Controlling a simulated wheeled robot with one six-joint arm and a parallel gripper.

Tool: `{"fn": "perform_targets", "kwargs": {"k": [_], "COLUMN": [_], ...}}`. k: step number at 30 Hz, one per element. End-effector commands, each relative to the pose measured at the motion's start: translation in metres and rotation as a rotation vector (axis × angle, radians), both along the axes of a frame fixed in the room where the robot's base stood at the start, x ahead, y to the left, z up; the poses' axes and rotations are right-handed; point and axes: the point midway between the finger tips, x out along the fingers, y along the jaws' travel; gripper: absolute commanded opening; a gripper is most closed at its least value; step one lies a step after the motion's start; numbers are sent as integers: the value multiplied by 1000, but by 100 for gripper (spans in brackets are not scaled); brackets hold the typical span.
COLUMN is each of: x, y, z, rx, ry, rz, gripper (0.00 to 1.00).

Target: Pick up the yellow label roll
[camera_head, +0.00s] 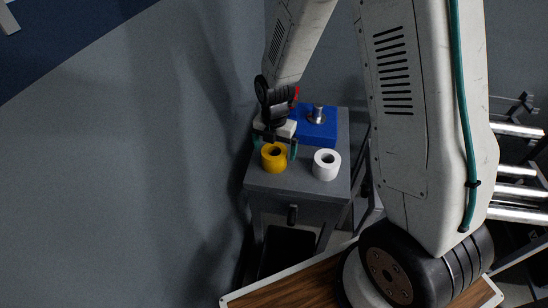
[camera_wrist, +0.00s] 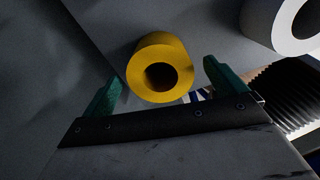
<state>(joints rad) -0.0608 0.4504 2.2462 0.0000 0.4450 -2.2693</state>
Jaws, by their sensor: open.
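The yellow label roll (camera_head: 274,159) stands on a small grey cabinet, near the left side of its top. In the wrist view the yellow roll (camera_wrist: 150,59) shows its round end with a dark centre hole. My gripper (camera_head: 274,146) is close behind the roll in the head view. In the wrist view my gripper (camera_wrist: 162,82) has its two green fingers spread apart, with the roll between and just beyond them. Nothing is held. Whether either finger touches the roll cannot be told.
A white roll (camera_head: 326,165) stands right of the yellow one, also in the wrist view (camera_wrist: 290,22). A blue box (camera_head: 316,128) with a metal cylinder sits behind. The cabinet top (camera_head: 291,181) is bare in front. A grey wall or floor surface lies left.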

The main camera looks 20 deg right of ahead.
Motion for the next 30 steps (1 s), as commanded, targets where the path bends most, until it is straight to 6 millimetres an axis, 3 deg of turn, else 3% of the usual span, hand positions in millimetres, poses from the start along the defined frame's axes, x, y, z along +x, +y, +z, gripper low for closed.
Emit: {"fn": "perform_targets", "kwargs": {"k": [6,15,17,21,30], "x": [-2,-1,-1,-1,-1], "y": [1,1,1,1,2], "z": [-31,-36,-36,-36,-34], "rx": [0,0,0,0,0], "ry": [3,0,0,0,-1], "rz": [-1,-2,-2,-2,-1], "gripper": [96,96,82,44,44]}}
